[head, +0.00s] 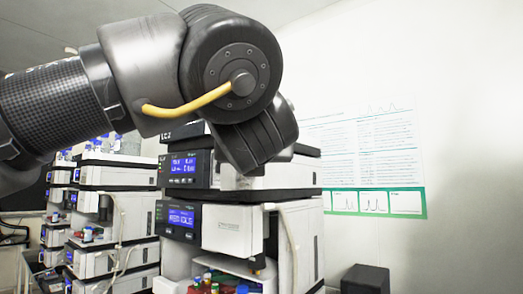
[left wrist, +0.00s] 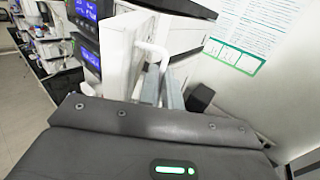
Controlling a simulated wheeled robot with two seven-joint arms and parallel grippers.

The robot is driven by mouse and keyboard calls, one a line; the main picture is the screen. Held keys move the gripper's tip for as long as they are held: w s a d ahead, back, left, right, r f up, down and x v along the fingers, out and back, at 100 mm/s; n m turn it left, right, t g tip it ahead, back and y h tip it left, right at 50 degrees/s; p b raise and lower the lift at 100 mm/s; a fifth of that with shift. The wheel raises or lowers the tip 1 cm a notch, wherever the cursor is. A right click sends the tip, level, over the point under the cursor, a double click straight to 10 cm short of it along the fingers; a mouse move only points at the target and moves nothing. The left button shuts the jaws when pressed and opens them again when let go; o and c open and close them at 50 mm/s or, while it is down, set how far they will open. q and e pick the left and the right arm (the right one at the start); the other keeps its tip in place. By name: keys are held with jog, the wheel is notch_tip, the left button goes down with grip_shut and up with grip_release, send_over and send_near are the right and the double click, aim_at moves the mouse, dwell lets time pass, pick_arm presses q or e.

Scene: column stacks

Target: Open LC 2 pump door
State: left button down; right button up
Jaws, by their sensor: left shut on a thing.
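The LC 2 stack (head: 303,240) stands in the middle of the head view, its top largely covered by my left arm. Its upper module has a blue display (head: 183,166) and a white front panel partly hidden by the arm. In the left wrist view a white door panel (left wrist: 119,58) stands beside two blue displays, with a curved white handle (left wrist: 153,50) on it. My left gripper (left wrist: 162,90) is at this handle, its grey fingers shut on it; the contact itself is partly hidden. How far the door stands open I cannot tell. My right gripper is not in view.
A lower module has a blue display (head: 181,218) and a white panel (head: 231,230); bottles with coloured caps (head: 215,285) sit below. Other stacks (head: 117,180) stand at left. A dark box (head: 366,279) is at lower right. The wall with a poster (head: 375,150) bounds the right.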

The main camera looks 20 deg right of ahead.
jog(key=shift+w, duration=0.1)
pick_arm(q)
jog(key=c, duration=1.6)
grip_release()
jog(key=shift+w, duration=0.25)
jog(key=b+v, duration=0.6)
jog(key=v, duration=0.5)
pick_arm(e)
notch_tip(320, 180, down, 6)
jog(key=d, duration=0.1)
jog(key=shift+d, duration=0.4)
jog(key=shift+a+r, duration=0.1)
